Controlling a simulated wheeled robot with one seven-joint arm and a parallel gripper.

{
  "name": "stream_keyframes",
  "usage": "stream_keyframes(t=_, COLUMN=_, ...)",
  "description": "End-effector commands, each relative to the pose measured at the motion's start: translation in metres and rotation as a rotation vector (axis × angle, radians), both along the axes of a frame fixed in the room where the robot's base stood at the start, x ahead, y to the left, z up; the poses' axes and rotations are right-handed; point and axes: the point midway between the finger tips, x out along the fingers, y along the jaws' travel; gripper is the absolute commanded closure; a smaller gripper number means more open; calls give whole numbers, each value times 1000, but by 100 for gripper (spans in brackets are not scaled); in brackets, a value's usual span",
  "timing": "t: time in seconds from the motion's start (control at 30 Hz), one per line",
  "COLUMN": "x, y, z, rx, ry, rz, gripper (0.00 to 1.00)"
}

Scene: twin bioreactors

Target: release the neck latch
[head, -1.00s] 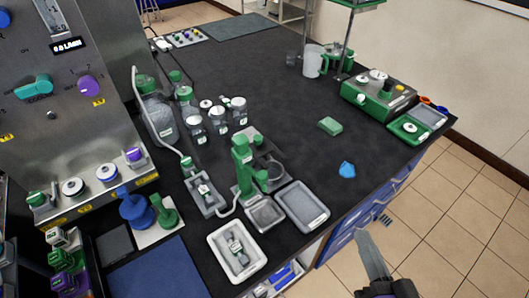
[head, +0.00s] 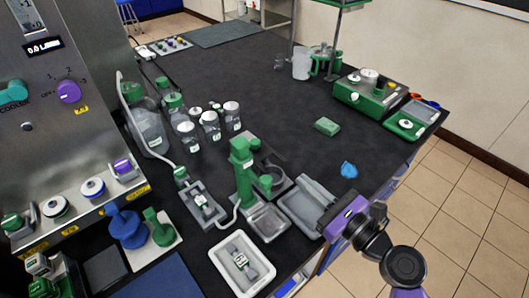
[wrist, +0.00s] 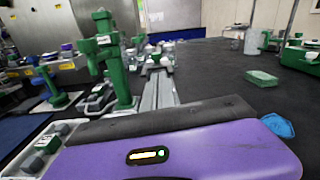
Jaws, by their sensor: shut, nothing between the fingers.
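A green upright fixture (head: 243,165) with a side arm stands near the middle of the bench's front part. It also shows in the wrist view (wrist: 110,65), left of my fingers. I cannot tell which small part is the neck latch. My gripper (head: 308,188) is shut and empty, over the grey tray right of the fixture, its fingers apart from the fixture. In the wrist view the fingers (wrist: 158,92) point forward past the fixture's right side.
A grey tray (head: 290,212) lies partly hidden under my gripper. A white tray (head: 222,262) with a small part in it lies at the front. Lidded jars (head: 210,125) stand behind. A green block (head: 327,126) and blue object (head: 349,170) lie right. The bench's middle is clear.

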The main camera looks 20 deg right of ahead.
Motion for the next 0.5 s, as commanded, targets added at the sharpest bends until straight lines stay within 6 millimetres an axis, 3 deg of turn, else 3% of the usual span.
stream_keyframes(t=0.2, x=-2, y=6, z=-1, rx=107, ry=38, rz=25, gripper=100)
stream_keyframes(t=0.5, x=-2, y=6, z=-1, rx=112, ry=40, rz=23, gripper=100)
